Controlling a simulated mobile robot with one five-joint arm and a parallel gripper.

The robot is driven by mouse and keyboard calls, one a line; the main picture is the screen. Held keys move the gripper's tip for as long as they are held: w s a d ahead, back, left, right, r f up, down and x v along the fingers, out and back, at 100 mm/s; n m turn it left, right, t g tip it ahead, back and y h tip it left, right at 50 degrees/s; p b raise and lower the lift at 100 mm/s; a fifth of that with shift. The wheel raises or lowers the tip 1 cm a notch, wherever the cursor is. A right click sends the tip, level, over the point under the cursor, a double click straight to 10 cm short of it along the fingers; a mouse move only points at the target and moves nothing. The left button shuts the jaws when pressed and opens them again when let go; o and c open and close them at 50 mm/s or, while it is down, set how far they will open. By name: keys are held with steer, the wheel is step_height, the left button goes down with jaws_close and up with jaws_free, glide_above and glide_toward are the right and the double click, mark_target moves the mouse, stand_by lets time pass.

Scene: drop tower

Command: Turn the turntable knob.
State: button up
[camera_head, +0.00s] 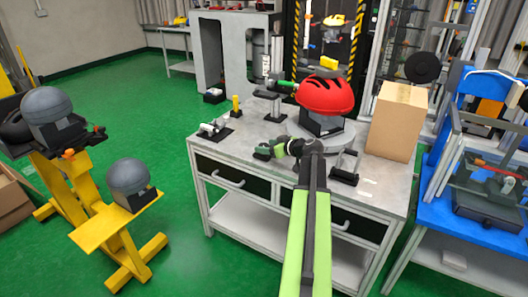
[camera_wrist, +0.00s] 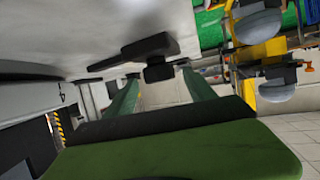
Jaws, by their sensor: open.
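The turntable (camera_head: 343,136) is a grey round plate on the workbench, carrying a dark block and a red helmet (camera_head: 325,93). A small black fitting (camera_head: 344,177) with an upright post stands at its front edge; I cannot tell whether it is the knob. My gripper (camera_head: 268,150) is open and empty, low over the bench in front of the turntable, pointing left. In the wrist view, upside down, a small dark block (camera_wrist: 157,71) on a dark bar shows beyond the gap between my green fingers (camera_wrist: 160,88). I cannot tell what it is.
A cardboard box (camera_head: 395,122) stands right of the turntable. A small device (camera_head: 214,131) and a yellow post (camera_head: 236,106) are at the bench's left. A yellow stand (camera_head: 112,222) with grey helmets is farther left. Green floor (camera_head: 180,200) is clear between.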

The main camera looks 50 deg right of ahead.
steer(key=shift+x, duration=1.25)
steer(key=shift+c, duration=0.2)
steer(key=c, duration=1.3)
steer(key=shift+s+a+m+h, duration=0.1)
steer(key=shift+m+h, duration=0.2)
steer(key=shift+h, duration=0.2)
steer(key=shift+a+m+h, duration=0.1)
steer(key=shift+m+h, duration=0.9)
steer(key=shift+h, duration=0.1)
steer(key=shift+m+g+h, duration=1)
steer(key=shift+m+h, duration=0.6)
steer(key=shift+h, duration=0.1)
steer(key=shift+d+m+g+h, duration=0.2)
steer(key=shift+m+g+h, duration=0.2)
steer(key=shift+m, duration=0.1)
